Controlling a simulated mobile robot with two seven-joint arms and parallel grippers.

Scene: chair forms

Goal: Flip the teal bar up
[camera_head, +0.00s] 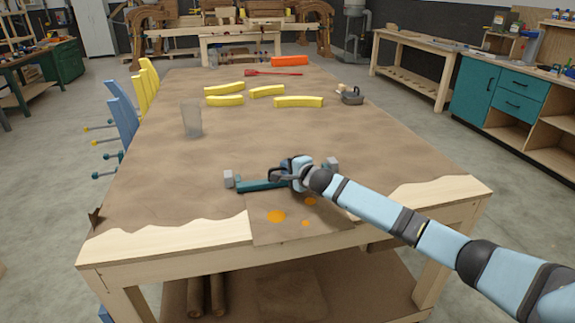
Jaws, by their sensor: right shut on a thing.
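The teal bar (262,184) lies low across the front part of the brown-covered table, with a grey block (229,179) at its left end and another grey block (332,163) near its right end. My right gripper (284,174) comes in from the right and is shut on the bar around its middle. The gripper and wrist hide part of the bar and the exact contact. My left gripper is not in view.
Several yellow curved pieces (298,102) lie farther back on the table (350,140). A clear cylinder (191,118) stands at the left. A red tool (272,72), an orange block (290,61) and a dark grey object (352,96) are toward the back. The middle is clear.

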